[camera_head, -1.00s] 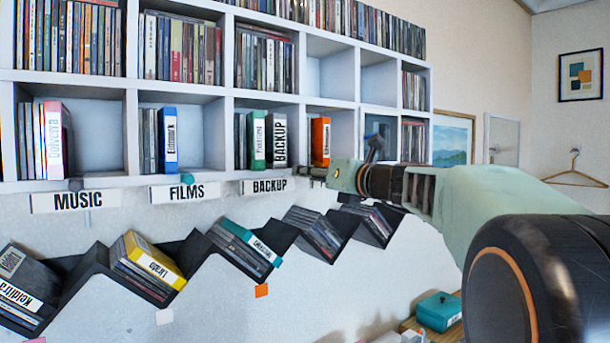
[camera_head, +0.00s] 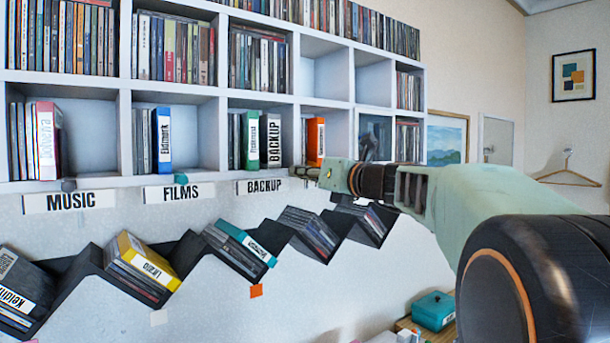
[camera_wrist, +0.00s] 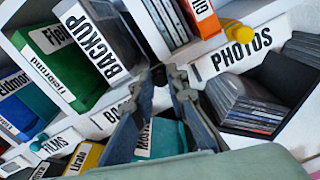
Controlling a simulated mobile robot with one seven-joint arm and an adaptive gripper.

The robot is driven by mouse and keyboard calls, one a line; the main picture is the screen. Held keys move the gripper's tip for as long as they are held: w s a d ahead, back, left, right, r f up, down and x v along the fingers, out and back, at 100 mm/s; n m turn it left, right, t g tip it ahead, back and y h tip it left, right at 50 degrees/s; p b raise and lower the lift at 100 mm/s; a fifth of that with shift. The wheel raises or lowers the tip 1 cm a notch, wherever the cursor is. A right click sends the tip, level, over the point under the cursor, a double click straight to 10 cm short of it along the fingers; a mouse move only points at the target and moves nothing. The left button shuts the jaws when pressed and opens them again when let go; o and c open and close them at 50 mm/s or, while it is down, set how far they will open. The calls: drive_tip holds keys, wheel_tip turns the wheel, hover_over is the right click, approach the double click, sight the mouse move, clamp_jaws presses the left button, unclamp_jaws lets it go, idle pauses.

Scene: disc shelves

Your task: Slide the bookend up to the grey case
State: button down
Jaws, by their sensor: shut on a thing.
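The grey case (camera_head: 271,140), with a white BACKUP label, stands upright in the third compartment of the middle row, right of a green case. It also shows large in the wrist view (camera_wrist: 92,42). My gripper (camera_head: 299,172) is at the front edge of that compartment, just right of the case and low. In the wrist view my gripper (camera_wrist: 168,76) is shut, its fingertips on a small dark part of the bookend (camera_wrist: 159,74). The rest of the bookend is mostly hidden. I cannot tell whether it touches the case.
An orange case (camera_head: 315,141) stands in the compartment to the right. A yellow knob (camera_wrist: 236,32) is on the shelf edge above the PHOTOS label (camera_wrist: 240,52). Below, a dark zigzag rack (camera_head: 187,250) holds several cases. The BACKUP shelf label (camera_head: 265,187) hangs beneath.

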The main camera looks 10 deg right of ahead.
sight(278, 129)
drive_tip(key=a, duration=0.1)
drive_tip(key=s+a, duration=0.1)
drive_tip(key=a, duration=0.2)
drive_tip(key=shift+s+b, duration=0.3)
drive_tip(key=shift+s, duration=0.1)
drive_tip(key=shift+d, duration=0.1)
drive_tip(key=c, duration=1.9)
unclamp_jaws()
drive_tip(key=shift+w, duration=0.1)
drive_tip(key=shift+c, duration=0.2)
drive_tip(key=shift+o, duration=0.2)
drive_tip(key=shift+r, duration=0.1)
wheel_tip(278, 129, up, 10)
drive_tip(key=shift+f, duration=0.1)
